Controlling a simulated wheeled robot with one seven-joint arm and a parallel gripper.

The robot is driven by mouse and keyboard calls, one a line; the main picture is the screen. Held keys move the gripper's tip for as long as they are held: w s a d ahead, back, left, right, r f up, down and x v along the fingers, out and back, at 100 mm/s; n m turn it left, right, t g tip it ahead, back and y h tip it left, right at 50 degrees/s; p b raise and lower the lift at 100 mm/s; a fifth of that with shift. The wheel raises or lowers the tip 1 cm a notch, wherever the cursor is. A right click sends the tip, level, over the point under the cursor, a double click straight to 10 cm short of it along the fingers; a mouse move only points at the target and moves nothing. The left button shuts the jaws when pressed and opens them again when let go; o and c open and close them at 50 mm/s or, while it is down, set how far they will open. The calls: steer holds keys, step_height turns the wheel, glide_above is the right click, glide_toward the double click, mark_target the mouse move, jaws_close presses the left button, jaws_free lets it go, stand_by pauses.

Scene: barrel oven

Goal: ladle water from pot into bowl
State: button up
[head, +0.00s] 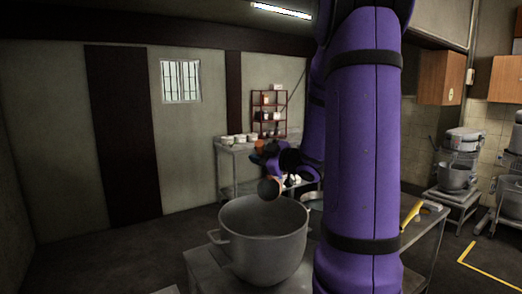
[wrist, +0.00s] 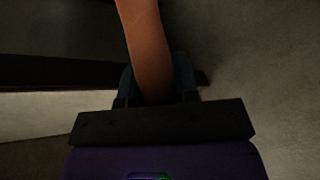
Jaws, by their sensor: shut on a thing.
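A large grey metal pot (head: 262,245) with side handles stands on a metal stand in front of me in the head view. My gripper (wrist: 156,84) is shut on the brown handle of the ladle (wrist: 147,40) in the wrist view. In the head view, my gripper (head: 272,160) is above and behind the pot. The ladle's dark round cup (head: 269,188) is just above the pot's opening, near the far rim. A shallow metal bowl (head: 312,198) is behind the pot to the right, partly hidden by my arm. I cannot see water in the pot.
My purple arm blocks much of the centre right. A metal table (head: 425,232) on the right carries a yellow object (head: 411,214). A back table (head: 229,145) holds several white containers, near a red rack (head: 277,112). Floor is clear at left.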

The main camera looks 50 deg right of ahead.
steer(key=s+a+f+n+t, duration=0.1)
steer(key=s+a+f+n, duration=0.1)
steer(key=a+f+n, duration=0.3)
steer(key=shift+s+a+f+n+t+y, duration=0.3)
steer(key=shift+f+n+t+y, duration=0.1)
steer(key=shift+f+n, duration=0.1)
steer(key=shift+r, duration=0.1)
stand_by(1.1)
